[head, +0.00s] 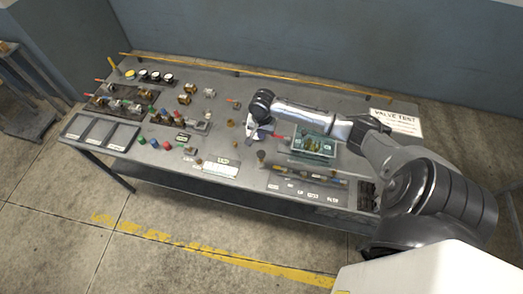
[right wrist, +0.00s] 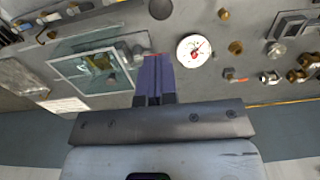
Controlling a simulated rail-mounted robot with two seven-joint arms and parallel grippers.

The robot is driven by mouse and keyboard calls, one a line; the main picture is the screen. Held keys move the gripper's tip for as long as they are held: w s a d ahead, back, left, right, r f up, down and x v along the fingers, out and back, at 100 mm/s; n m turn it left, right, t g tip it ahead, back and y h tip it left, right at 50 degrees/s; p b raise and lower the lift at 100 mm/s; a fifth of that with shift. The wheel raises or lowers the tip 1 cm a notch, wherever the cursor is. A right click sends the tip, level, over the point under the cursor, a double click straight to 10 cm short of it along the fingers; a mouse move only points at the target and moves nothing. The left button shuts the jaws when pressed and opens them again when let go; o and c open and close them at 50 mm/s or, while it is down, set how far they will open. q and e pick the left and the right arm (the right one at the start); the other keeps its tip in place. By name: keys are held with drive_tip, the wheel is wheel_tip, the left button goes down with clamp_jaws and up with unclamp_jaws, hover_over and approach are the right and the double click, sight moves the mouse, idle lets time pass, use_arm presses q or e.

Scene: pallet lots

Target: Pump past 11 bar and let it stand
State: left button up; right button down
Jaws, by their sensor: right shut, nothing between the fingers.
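My right gripper (head: 258,133) reaches in from the right over the middle of the bench. In the right wrist view its dark fingers (right wrist: 153,62) are together with nothing between them. A round white gauge (right wrist: 193,50) with a red needle is just right of the fingertips; its numbers are too small to read. A red bar, perhaps a lever (head: 280,137), is beside the gripper; I cannot tell whether they touch. A clear-walled box (head: 314,147) with a brass-coloured part inside stands to the right, also in the right wrist view (right wrist: 72,70). My left gripper is out of view.
The grey bench (head: 220,88) carries several brass valves and fittings at its left and back. Grey trays (head: 100,133) lie at the front left. A "VALVE TEST" sign (head: 397,122) is at the back right. A yellow rail (head: 250,75) runs along the back edge.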

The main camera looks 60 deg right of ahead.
sight(261, 154)
wheel_tip(261, 154, down, 12)
drive_tip(key=shift+p, duration=0.4)
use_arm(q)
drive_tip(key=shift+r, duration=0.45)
use_arm(e)
drive_tip(key=shift+f, duration=0.5)
